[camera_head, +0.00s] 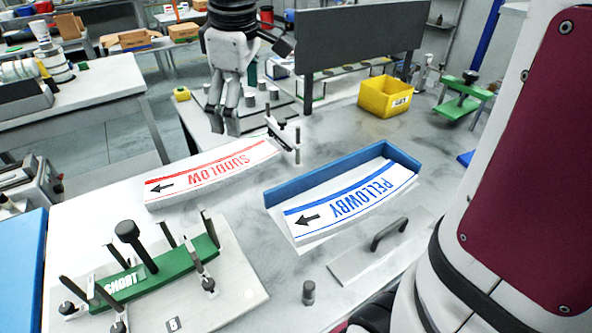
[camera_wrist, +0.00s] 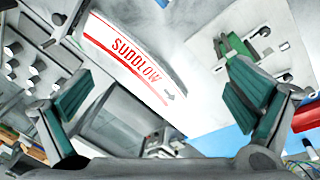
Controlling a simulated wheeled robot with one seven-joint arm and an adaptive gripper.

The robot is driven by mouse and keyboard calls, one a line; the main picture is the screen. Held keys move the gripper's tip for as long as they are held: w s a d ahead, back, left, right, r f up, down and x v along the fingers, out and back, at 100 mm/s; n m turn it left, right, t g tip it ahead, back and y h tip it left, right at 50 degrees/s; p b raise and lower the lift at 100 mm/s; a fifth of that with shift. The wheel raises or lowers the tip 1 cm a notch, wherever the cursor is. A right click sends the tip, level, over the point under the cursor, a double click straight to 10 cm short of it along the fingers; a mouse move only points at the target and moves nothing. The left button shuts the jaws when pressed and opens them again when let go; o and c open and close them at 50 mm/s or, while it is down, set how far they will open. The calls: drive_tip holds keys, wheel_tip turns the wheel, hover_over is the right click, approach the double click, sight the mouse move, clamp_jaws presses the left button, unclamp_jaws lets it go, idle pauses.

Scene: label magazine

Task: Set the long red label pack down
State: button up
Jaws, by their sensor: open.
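The long red label pack (camera_head: 212,172), a curved white stack with red lettering reading SUDDLOW and a black arrow, lies flat on the grey table. It also shows in the wrist view (camera_wrist: 135,62), ahead of and between the spread fingers. My gripper (camera_head: 226,130) is above and behind the pack's far edge, apart from it and empty. In the wrist view my gripper (camera_wrist: 162,90) has its green-padded fingers wide apart. The small metal posts (camera_head: 285,138) stand at the pack's right end; whether they touch it I cannot tell.
A blue tray (camera_head: 343,162) holds a blue-lettered PELLOWBY pack (camera_head: 350,198) to the right. A green SHORT fixture (camera_head: 160,275) with upright posts stands in front. A handled plate (camera_head: 380,250) lies at front right. A yellow bin (camera_head: 386,97) and dark panel (camera_head: 360,38) stand behind.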

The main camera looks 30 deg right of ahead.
drive_tip(key=s+f+m+t, duration=0.2)
drive_tip(key=s+m, duration=0.7)
drive_tip(key=s, duration=1)
drive_tip(key=shift+s+f, duration=0.35)
drive_tip(key=shift+f, duration=0.05)
drive_tip(key=shift+d, duration=0.1)
